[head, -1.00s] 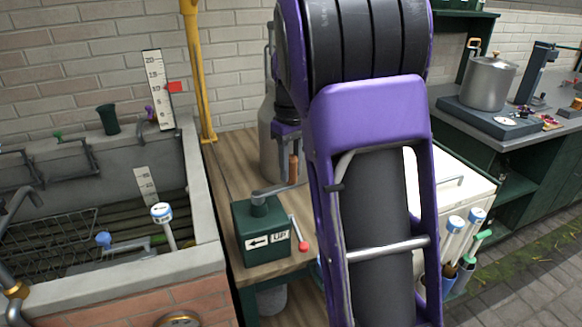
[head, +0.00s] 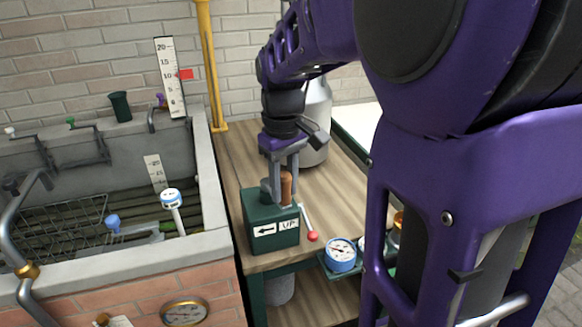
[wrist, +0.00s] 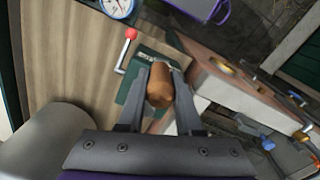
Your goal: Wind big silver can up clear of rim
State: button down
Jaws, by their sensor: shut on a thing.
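A big silver can (head: 316,112) stands upright at the back of the wooden bench, partly hidden behind my arm. I cannot tell whether its base touches the bench. A green winch box (head: 272,222) with an arrow and a label that seems to read "UP" sits at the bench's left front. My gripper (head: 281,175) points down over the box, shut on the brown crank handle (head: 287,187). In the wrist view, both fingers of my gripper (wrist: 159,78) flank the crank handle (wrist: 160,90).
A lever with a red knob (head: 312,236) sticks out at the box's right. A stone tank with a brick front (head: 150,278) and a rim (head: 130,258) stands left. A yellow post (head: 209,65) rises behind. A dial gauge (head: 341,253) sits at the bench's front edge.

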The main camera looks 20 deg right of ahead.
jog(key=w+a+p, duration=0.2)
jog(key=a, duration=0.5)
jog(key=w+a+p, duration=0.2)
jog(key=w+p, duration=0.4)
jog(key=w, duration=0.5)
jog(key=w+d+p, duration=0.1)
jog(key=w+d, duration=0.3)
jog(key=d, duration=0.2)
jog(key=s+d+b, duration=0.1)
jog(key=s+d, duration=0.6)
jog(key=d, duration=0.3)
jog(key=shift+s, duration=0.15)
jog(key=c, duration=0.5)
grip_release()
jog(key=shift+c, duration=0.2)
jog(key=shift+o, duration=0.2)
